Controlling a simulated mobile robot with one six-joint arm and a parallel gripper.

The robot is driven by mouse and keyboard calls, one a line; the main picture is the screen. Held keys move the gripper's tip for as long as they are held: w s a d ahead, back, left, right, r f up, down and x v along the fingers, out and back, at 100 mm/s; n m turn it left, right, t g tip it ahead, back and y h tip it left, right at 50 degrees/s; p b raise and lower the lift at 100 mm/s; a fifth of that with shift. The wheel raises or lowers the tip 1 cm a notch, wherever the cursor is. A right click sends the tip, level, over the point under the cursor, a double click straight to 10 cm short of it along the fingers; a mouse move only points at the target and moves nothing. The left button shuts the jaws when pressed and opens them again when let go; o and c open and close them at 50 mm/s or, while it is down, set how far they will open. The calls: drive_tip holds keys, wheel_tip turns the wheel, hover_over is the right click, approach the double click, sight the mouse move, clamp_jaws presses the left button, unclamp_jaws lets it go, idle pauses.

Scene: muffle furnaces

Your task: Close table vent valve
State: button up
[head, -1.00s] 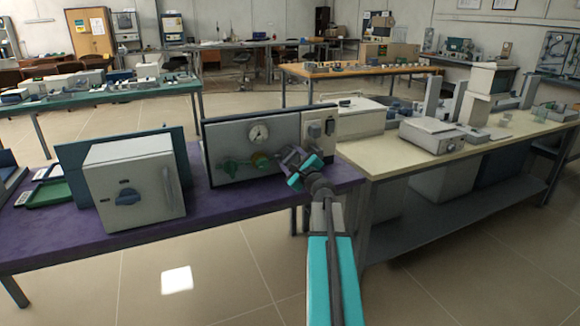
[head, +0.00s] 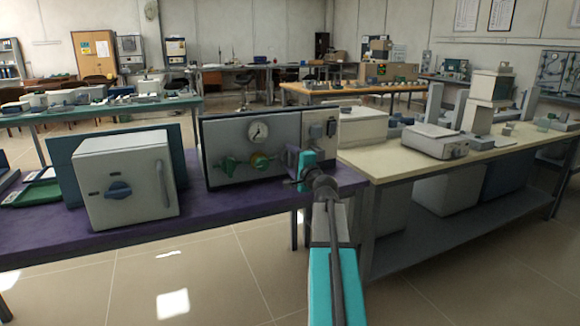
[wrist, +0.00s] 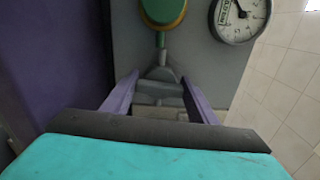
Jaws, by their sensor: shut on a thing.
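A grey panel (head: 230,170) stands on the purple table (head: 105,242). My gripper (head: 290,160) is at the panel's right part, right of the yellow-and-green valve. In the wrist view, my gripper's two purple fingers (wrist: 160,80) sit either side of a grey fitting (wrist: 160,92) and are shut on it. A green stem (wrist: 160,55) joins this fitting to the yellow-and-green valve (wrist: 163,10). The fingers and wrist partly hide the fitting.
A white box furnace (head: 125,180) with a blue knob stands left of the panel. Grey switch boxes (head: 323,124) sit above my gripper. A cream bench (head: 390,165) with instruments is to the right. Open floor lies in front.

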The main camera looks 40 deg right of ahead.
drive_tip(key=shift+n+b, duration=0.3)
drive_tip(key=shift+n, duration=0.2)
drive_tip(key=o, duration=1)
drive_tip(key=shift+o, duration=0.2)
drive_tip(key=b+v, duration=0.2)
drive_tip(key=v, duration=1.1)
drive_tip(key=shift+s, duration=0.4)
drive_tip(key=shift+a, duration=0.1)
